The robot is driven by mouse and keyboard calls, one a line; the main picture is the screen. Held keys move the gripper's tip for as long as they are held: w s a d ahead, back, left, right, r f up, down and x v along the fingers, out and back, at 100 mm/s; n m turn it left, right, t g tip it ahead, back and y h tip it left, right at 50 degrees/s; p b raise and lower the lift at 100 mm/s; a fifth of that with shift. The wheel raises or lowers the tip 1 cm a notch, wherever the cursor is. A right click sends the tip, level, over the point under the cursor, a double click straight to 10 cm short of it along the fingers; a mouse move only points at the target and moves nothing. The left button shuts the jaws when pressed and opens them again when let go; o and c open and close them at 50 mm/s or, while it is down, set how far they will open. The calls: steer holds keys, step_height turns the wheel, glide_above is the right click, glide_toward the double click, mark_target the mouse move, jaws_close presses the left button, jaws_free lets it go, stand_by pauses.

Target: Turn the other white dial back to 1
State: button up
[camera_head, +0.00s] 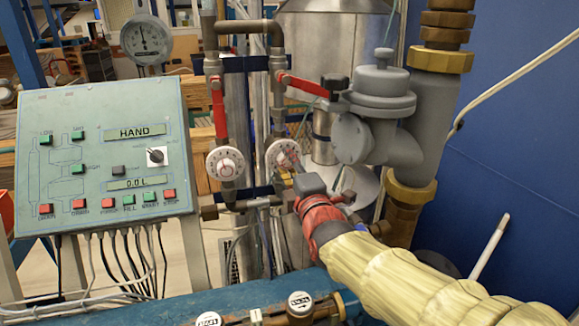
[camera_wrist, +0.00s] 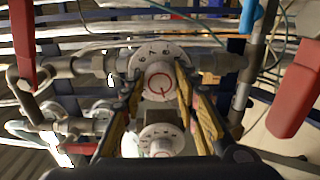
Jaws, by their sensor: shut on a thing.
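Two white dials with red markings sit side by side on pipes in the head view, a left dial (camera_head: 225,163) and a right dial (camera_head: 283,156). My gripper (camera_head: 289,173) reaches in from the lower right, at the right dial, and partly covers its lower edge. In the wrist view, my gripper's fingers (camera_wrist: 158,90) close on both sides of one white dial (camera_wrist: 158,76). A second white dial (camera_wrist: 160,140) shows lower in that view, partly hidden. The dial numbers are too small to read surely.
Red lever handles (camera_head: 218,108) hang above the dials, another (camera_head: 303,85) to the right. A control panel (camera_head: 103,155) is at left. A blue pipe (camera_head: 170,310) runs along the front.

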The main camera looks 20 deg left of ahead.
stand_by(0.4)
steer(key=o, duration=1.1)
steer(key=shift+o, duration=0.2)
steer(key=v, duration=1.2)
steer(key=shift+s+f, duration=0.1)
steer(key=shift+s, duration=0.05)
